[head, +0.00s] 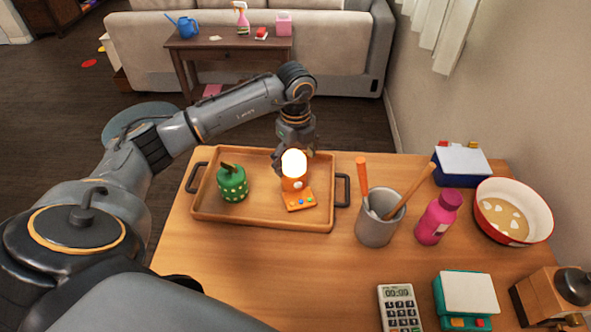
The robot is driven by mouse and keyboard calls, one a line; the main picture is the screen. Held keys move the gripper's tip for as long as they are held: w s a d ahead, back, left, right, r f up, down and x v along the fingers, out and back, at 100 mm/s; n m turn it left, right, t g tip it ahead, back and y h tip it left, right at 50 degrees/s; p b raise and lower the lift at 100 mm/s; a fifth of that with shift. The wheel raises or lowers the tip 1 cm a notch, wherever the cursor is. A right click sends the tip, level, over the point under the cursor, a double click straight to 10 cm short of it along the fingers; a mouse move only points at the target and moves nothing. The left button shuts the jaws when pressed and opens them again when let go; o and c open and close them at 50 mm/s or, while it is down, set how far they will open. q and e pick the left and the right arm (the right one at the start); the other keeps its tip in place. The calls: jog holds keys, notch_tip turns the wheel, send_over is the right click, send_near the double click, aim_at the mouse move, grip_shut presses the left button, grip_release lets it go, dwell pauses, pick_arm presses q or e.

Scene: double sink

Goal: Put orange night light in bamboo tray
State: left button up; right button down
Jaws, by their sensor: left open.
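The orange night light (298,199), with a glowing round bulb on top and small coloured buttons on its base, stands upright in the right part of the bamboo tray (262,222). The wooden tray has dark handles and lies on the table's far left part. My left gripper (290,165) is open, just behind and above the night light, partly hidden by the bulb. Whether its fingers touch the light cannot be told. My right gripper is not in view.
A green pepper-shaped object (232,184) sits in the tray's left part. Right of the tray stand a grey utensil cup (377,228), a pink bottle (438,218) and a red-rimmed bowl (512,212). A calculator (399,308) lies in front. The table's front left is bare.

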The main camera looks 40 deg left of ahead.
pick_arm(q)
notch_tip(320, 180, up, 8)
jog(key=shift+r+b, duration=0.25)
jog(key=shift+b, duration=0.6)
jog(key=shift+f, duration=0.1)
